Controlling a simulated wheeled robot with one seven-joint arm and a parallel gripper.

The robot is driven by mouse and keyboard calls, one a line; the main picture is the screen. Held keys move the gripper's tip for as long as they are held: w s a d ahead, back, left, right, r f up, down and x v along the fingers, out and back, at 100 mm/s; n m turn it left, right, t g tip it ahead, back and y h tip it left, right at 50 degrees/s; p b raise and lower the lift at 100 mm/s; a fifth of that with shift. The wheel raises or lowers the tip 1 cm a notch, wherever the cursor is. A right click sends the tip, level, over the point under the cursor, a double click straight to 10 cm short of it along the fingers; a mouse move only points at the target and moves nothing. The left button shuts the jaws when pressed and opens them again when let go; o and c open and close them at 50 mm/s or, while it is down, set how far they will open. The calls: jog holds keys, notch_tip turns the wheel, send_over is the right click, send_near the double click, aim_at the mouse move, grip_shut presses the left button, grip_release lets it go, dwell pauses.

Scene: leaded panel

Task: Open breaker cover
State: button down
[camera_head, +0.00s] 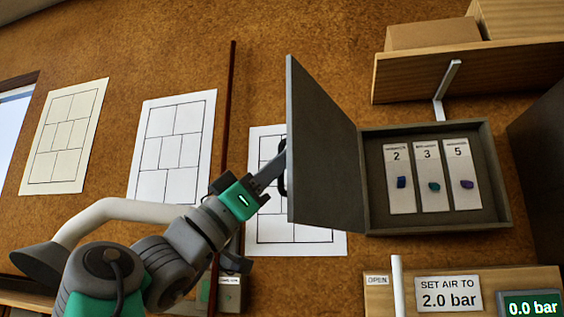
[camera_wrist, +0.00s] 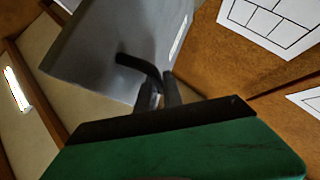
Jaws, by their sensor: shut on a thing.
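The grey breaker cover (camera_head: 325,150) stands swung open on the left side of the wall box (camera_head: 440,231). Inside the box are three white breakers marked 2 (camera_head: 399,160), 3 (camera_head: 430,160) and 5 (camera_head: 461,160), with small blue, teal and purple switches. My gripper (camera_head: 280,165) is at the cover's outer face, near its free edge, shut on the dark handle. The handle (camera_wrist: 138,64) also shows in the wrist view against the grey cover (camera_wrist: 100,50). The exact grip on the handle is partly hidden by the cover in the head view.
A wooden shelf (camera_head: 470,72) with boxes and a white bracket is above the box. Below are a sign reading "SET AIR TO 2.0 bar" (camera_head: 448,294) and a 0.0 bar display (camera_head: 533,306). Paper drawings (camera_head: 172,150) and a dark vertical pipe (camera_head: 226,120) are left of the cover.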

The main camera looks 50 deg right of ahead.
jog(key=c, duration=1.8)
grip_release()
jog(key=shift+w, duration=0.1)
jog(key=shift+o, duration=0.2)
jog(key=b+v, duration=0.2)
jog(key=v, duration=0.6)
jog(key=shift+b, duration=0.4)
jog(key=shift+d, duration=0.1)
